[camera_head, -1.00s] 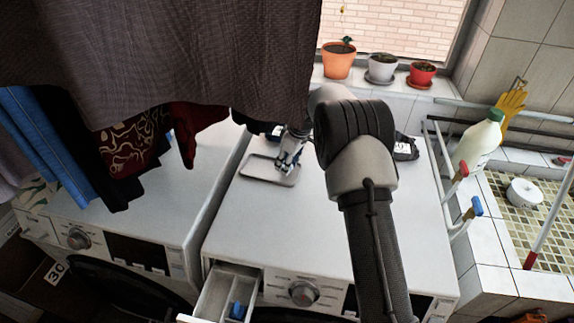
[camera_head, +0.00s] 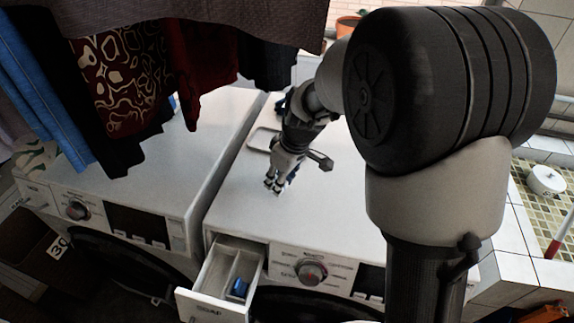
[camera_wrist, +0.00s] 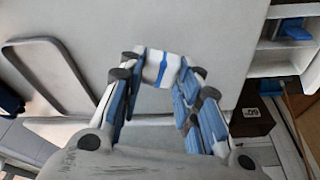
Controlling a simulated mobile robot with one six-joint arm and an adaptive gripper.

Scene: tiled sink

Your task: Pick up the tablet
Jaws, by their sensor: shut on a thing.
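The tablet (camera_wrist: 160,69) is a small white block with a blue band. In the wrist view it sits between the fingertips of my gripper (camera_wrist: 158,72), which is shut on it. In the head view my gripper (camera_head: 276,184) is over the right washing machine's white top, in front of the tray, with fingers pointing down. The tablet is small and mostly hidden by the fingers there.
An empty shallow grey tray (camera_head: 262,140) lies behind my gripper; it also shows in the wrist view (camera_wrist: 75,85). An open detergent drawer (camera_head: 222,272) with a blue insert juts out in front. Clothes (camera_head: 120,85) hang at left.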

